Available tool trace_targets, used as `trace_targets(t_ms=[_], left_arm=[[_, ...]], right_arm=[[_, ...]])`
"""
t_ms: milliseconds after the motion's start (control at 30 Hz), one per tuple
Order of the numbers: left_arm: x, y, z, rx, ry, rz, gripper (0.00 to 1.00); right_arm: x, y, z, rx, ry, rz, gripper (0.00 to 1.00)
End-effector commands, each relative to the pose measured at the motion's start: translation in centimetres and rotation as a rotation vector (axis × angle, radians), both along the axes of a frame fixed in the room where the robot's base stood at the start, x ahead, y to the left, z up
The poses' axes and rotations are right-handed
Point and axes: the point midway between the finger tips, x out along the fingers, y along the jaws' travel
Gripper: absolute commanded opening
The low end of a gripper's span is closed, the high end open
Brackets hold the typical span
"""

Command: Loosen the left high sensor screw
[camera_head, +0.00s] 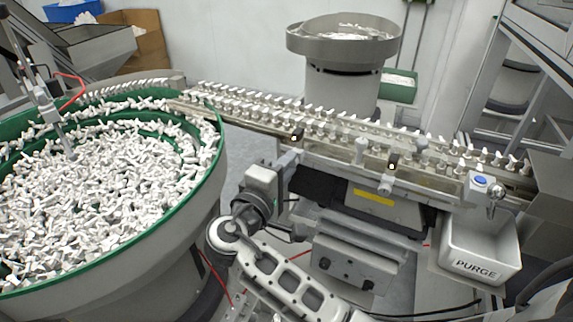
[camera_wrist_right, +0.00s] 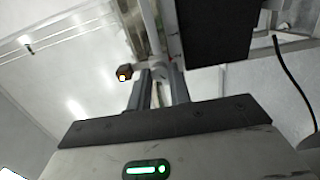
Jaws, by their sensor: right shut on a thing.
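The left high sensor (camera_head: 297,137), a small dark block with a lit amber spot, sits on the front of the feed rail at left. It also shows in the right wrist view (camera_wrist_right: 124,72). My right gripper (camera_head: 292,158) reaches up to the rail just below this sensor. In the right wrist view its two fingers (camera_wrist_right: 158,82) are closed around a pale screw knob (camera_wrist_right: 157,66) beside the sensor. The knob is mostly hidden by my gripper in the head view. My left gripper is not in view.
A second lit sensor (camera_head: 392,160) and a pale knob (camera_head: 385,184) sit farther right on the rail. A large green-rimmed bowl (camera_head: 205,180) full of white parts stands left. A PURGE bin (camera_head: 480,262) hangs at right below a blue button (camera_head: 480,181).

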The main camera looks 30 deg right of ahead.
Motion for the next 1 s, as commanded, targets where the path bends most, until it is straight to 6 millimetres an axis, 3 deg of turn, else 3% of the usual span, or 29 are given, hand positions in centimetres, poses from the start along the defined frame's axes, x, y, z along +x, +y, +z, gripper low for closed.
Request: trace_targets(t_ms=[500, 533, 600, 1000], left_arm=[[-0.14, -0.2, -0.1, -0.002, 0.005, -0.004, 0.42], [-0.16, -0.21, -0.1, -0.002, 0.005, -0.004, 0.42], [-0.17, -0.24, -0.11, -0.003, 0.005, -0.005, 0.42], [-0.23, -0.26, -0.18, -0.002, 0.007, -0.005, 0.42]], right_arm=[[0.01, 0.08, -0.07, -0.01, 0.017, 0.002, 0.0], [0.01, 0.08, -0.07, -0.01, 0.017, 0.002, 0.25], [0.01, 0.08, -0.06, -0.009, 0.016, 0.002, 0.42], [-0.18, 0.67, -0.08, -0.008, 0.016, 0.002, 0.42]])
